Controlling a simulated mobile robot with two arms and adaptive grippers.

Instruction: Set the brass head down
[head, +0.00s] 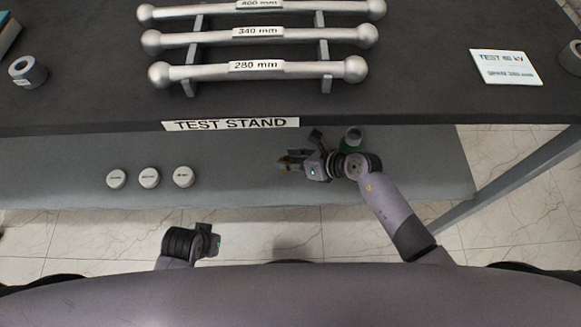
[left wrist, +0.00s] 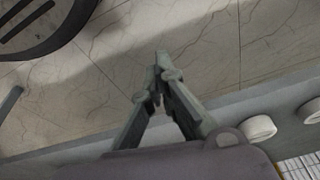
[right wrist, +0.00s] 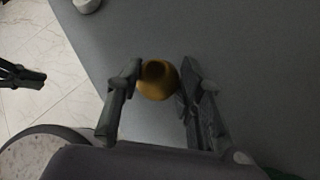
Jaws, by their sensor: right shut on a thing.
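The brass head (right wrist: 157,82) is a small golden, rounded piece with a dark opening in its top. In the right wrist view it sits between the fingers of my right gripper (right wrist: 160,80), which is shut on it. In the head view my right gripper (head: 290,163) is over the grey lower surface, and only a bit of brass shows at its tips. I cannot tell whether the brass head touches that surface. My left gripper (head: 213,240) is low in the head view; the left wrist view shows its fingertips (left wrist: 159,65) together, with nothing between them.
Three white labelled discs (head: 149,177) stand on the grey lower surface (head: 240,180), left of my right gripper. A greenish cylinder (head: 352,136) is just behind my right arm. The dark bench (head: 420,100) above holds silver rods (head: 258,70). Grey surface between discs and gripper is clear.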

